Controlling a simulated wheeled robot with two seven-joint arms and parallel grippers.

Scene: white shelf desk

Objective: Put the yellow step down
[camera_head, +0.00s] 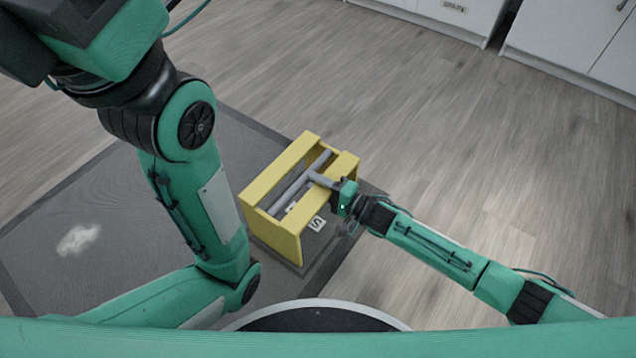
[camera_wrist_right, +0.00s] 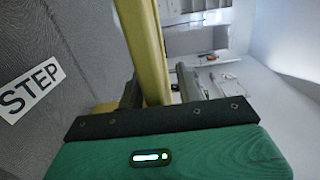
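The yellow step (camera_head: 273,236) is a box-like frame with grey bars inside, in the middle of the head view. It is over the dark mat, turned at an angle; I cannot tell whether it touches the mat. My right gripper (camera_head: 334,186) is at its right side. In the right wrist view, a yellow board of the step (camera_wrist_right: 148,50) passes between the right gripper's dark fingers (camera_wrist_right: 155,92), which look closed on it. The fingertips are partly hidden. My left arm comes in from the left, and its gripper is out of view.
The dark mat (camera_head: 60,205) with a pale patch lies on the wood floor (camera_head: 480,120). White cabinets (camera_head: 575,40) stand at the top right. The floor right of the step is clear.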

